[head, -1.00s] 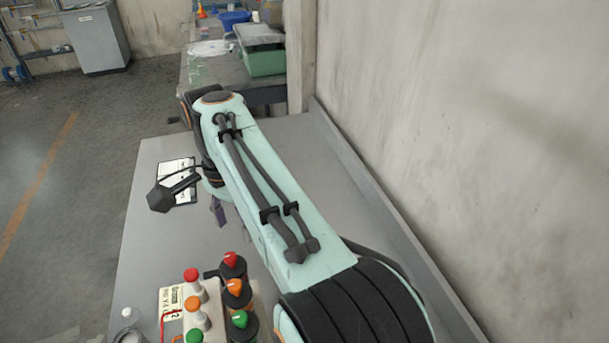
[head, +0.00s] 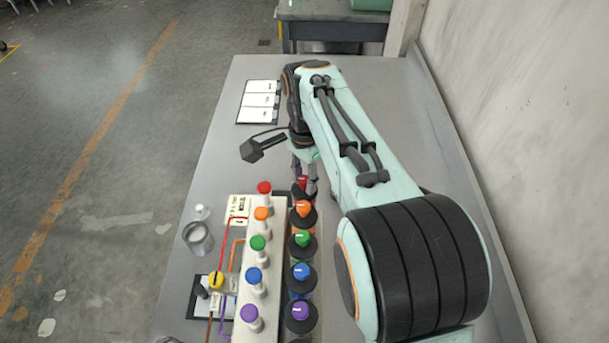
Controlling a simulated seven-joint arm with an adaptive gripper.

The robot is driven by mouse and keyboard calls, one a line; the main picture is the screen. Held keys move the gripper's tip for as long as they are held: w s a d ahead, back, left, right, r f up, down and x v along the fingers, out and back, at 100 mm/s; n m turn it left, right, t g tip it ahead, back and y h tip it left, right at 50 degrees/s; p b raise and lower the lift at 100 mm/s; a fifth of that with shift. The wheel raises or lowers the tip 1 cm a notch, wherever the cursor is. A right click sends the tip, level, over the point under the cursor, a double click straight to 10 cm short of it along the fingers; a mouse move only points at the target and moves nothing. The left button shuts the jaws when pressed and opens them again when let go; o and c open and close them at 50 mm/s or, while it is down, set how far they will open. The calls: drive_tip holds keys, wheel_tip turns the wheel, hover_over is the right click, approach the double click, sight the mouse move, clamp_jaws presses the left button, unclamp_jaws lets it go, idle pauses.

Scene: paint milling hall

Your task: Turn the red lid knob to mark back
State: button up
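The red lid knob (head: 302,183) is the farthest in a row of coloured knobs on dark round lids. My gripper (head: 306,180) points down at this red knob from its far side. Its dark fingers overlap the knob and its lid in the picture, and I cannot tell whether they touch it. The finger gap is too small and too covered to read. The red lid's pointer and marks are largely hidden.
Orange (head: 303,209), green (head: 302,238), blue (head: 301,271) and purple (head: 299,311) knobs follow nearer. A row of coloured caps, starting with a red cap (head: 264,188), stands close on the left. A wall bounds the right.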

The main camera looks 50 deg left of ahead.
clamp_jaws()
drive_tip(key=shift+n, duration=0.3)
